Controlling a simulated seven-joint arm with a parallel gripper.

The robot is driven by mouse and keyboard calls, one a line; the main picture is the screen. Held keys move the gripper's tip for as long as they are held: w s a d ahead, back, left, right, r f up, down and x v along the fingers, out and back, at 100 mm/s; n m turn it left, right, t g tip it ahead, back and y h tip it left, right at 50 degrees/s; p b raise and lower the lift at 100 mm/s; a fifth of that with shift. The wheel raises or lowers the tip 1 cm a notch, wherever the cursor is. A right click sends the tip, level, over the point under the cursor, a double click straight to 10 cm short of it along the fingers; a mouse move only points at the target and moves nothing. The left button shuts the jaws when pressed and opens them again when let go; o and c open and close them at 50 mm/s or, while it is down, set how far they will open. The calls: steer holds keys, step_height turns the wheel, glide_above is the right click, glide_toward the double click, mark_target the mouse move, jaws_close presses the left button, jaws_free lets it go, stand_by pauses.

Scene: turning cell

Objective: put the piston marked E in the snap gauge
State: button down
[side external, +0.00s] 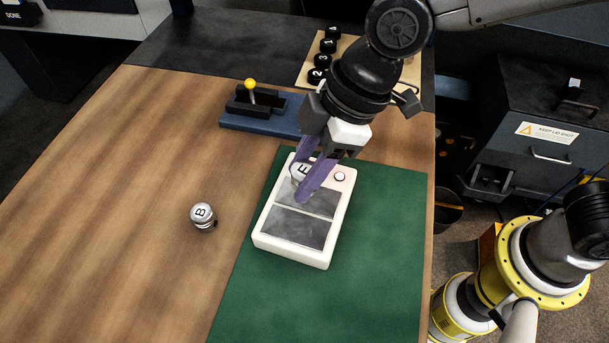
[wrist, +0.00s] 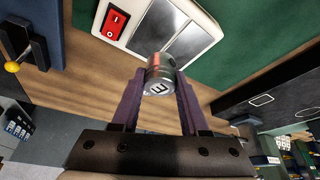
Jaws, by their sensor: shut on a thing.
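The piston marked E (wrist: 158,78) is a short silver cylinder with its letter on the end face. My gripper (side external: 304,188) has purple fingers, shut on this piston, which also shows in the side view (side external: 299,170). It holds the piston over the upper part of a white device; I cannot tell whether the piston touches it. A black fixture with a yellow-ball lever on a blue base (side external: 262,108) stands behind and to the left, and may be the snap gauge. Its yellow ball also shows at the left of the wrist view (wrist: 12,67).
The white device (side external: 262,240) with grey panels lies on a green mat (side external: 385,250). A silver piston marked B (side external: 203,215) stands on bare wood at left. A board with several black numbered pieces (side external: 318,75) lies at the back.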

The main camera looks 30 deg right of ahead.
steer(key=shift+r, duration=0.6)
